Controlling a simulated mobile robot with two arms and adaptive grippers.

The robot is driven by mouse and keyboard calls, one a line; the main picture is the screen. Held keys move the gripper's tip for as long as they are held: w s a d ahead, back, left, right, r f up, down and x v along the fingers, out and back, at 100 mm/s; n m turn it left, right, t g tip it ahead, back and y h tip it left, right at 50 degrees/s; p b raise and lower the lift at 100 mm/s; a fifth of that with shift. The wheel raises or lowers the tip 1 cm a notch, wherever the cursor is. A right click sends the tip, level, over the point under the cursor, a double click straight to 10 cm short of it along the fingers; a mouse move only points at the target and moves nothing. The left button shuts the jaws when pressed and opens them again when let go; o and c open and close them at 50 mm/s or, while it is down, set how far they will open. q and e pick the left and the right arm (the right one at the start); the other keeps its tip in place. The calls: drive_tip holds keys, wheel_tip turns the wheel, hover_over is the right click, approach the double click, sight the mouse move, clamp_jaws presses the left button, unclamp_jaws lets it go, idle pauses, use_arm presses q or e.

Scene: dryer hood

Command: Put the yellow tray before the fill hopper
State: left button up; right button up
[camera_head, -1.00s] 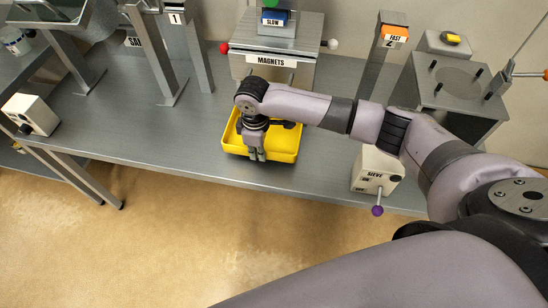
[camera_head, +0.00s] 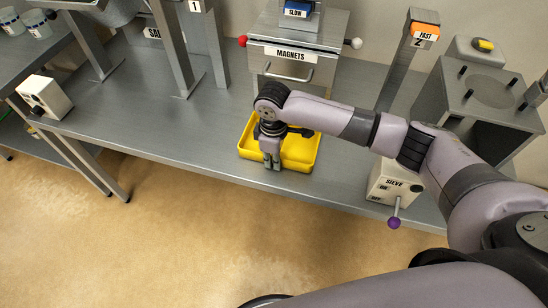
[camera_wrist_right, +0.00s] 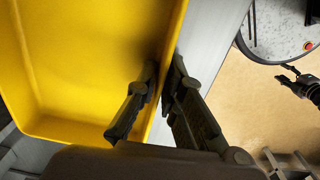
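The yellow tray (camera_head: 300,154) sits on the grey bench in front of the MAGNETS unit, close to the bench's front edge. My right gripper (camera_head: 272,165) points down at the tray's front wall. In the wrist view the right gripper (camera_wrist_right: 164,68) straddles the wall of the tray (camera_wrist_right: 80,60), one finger inside and one outside, with the tips closed against it. A dark gripper-like part at the right edge of the wrist view looks like my left gripper (camera_wrist_right: 290,75); its opening is unclear. No label in view names a fill hopper.
The MAGNETS unit (camera_head: 315,68) stands behind the tray. The SIEVE box (camera_head: 390,184) with a purple-knobbed lever is to its right. A grey post marked 2 (camera_head: 398,70) stands behind. Free bench lies left of the tray, up to metal legs and a white box (camera_head: 45,96).

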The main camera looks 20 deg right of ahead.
drive_tip(key=o, duration=0.3)
drive_tip(key=shift+r, duration=0.1)
wheel_tip(320, 180, up, 12)
drive_tip(key=shift+s+r, duration=0.1)
idle(0.5)
idle(0.3)
